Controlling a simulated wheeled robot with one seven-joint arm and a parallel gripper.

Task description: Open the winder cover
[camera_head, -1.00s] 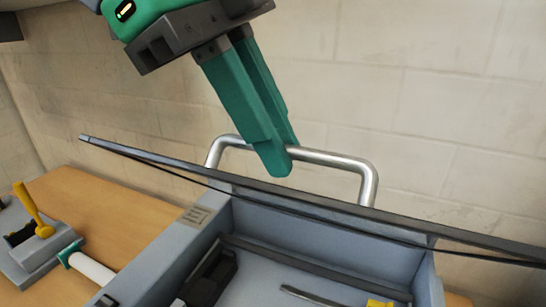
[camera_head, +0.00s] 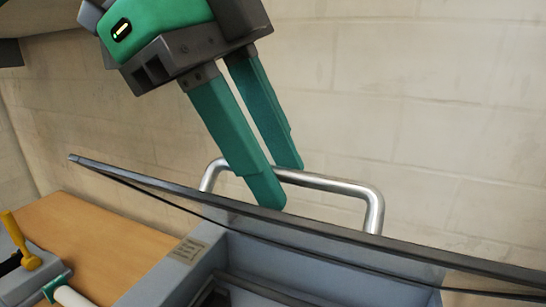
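The winder cover (camera_head: 330,232) shows as a long, thin dark-edged panel, seen nearly edge-on. It slopes down from upper left to lower right, above the grey machine body, whose inside shows below it. A bent silver bar handle (camera_head: 335,183) stands on its far side. My gripper (camera_head: 280,185) is at the left part of this handle, with its green fingers parted. The near finger passes in front of the bar, and the far finger's tip ends at the bar, seemingly behind it. I cannot tell whether either finger touches it.
A wooden table top (camera_head: 90,240) lies at lower left. A yellow-handled part (camera_head: 18,240) and a white roller with a green end (camera_head: 62,292) are at the left edge. A block wall (camera_head: 430,100) stands behind; the space before it is clear.

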